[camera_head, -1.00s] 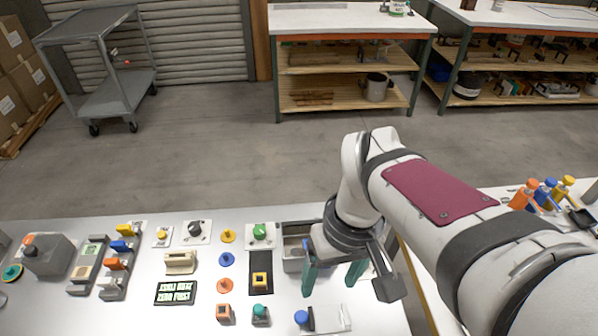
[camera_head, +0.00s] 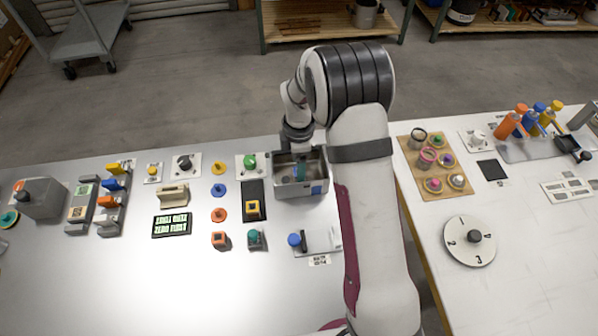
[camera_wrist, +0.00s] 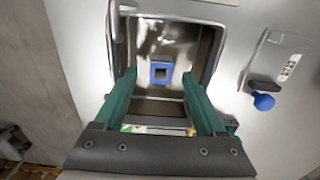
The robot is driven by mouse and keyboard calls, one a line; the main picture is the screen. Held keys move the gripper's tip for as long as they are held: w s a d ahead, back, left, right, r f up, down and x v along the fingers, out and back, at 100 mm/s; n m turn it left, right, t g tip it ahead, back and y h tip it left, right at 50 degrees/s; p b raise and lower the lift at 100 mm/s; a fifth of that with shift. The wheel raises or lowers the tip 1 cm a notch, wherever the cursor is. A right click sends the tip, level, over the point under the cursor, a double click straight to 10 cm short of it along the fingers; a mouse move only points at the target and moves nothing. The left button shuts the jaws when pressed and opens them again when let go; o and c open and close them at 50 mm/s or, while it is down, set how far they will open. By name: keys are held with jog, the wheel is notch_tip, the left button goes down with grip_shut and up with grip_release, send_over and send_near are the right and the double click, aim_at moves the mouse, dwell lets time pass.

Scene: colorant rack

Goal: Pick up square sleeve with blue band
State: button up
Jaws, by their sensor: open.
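The square sleeve with a blue band (camera_wrist: 161,73) sits inside a grey metal bin (camera_wrist: 214,50), with its square opening facing the wrist camera. My gripper (camera_wrist: 159,78) is open, its two teal fingers pointing into the bin on either side of the sleeve. Gaps show on both sides, and I see no contact. In the head view my gripper (camera_head: 300,170) reaches down into the bin (camera_head: 292,191) and I cannot make out the sleeve there.
A sleeve with a yellow band (camera_head: 252,208) stands on a black pad left of the bin. A blue knob (camera_head: 294,240) on a plate lies in front of the bin. Several fixtures fill the table's left side. The bin walls closely surround my fingers.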

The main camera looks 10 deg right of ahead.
notch_tip(320, 180, down, 3)
grip_shut()
dwell(0.4)
jog(key=shift+r, duration=0.1)
jog(key=r, duration=0.4)
jog(key=shift+s+d+r, duration=0.1)
jog(key=shift+d+r, duration=0.1)
jog(key=s+d+r, duration=0.5)
jog(key=d+r, duration=0.1)
jog(key=d, duration=0.3)
jog(key=w+a+n, duration=0.2)
jog(key=a, duration=1.3)
jog(key=w+a+f+n, duration=0.1)
jog(key=w+a+n, duration=0.1)
jog(key=a, duration=1.3)
jog(key=shift+w+a+n, duration=0.25)
jog(key=shift+a+n, duration=0.05)
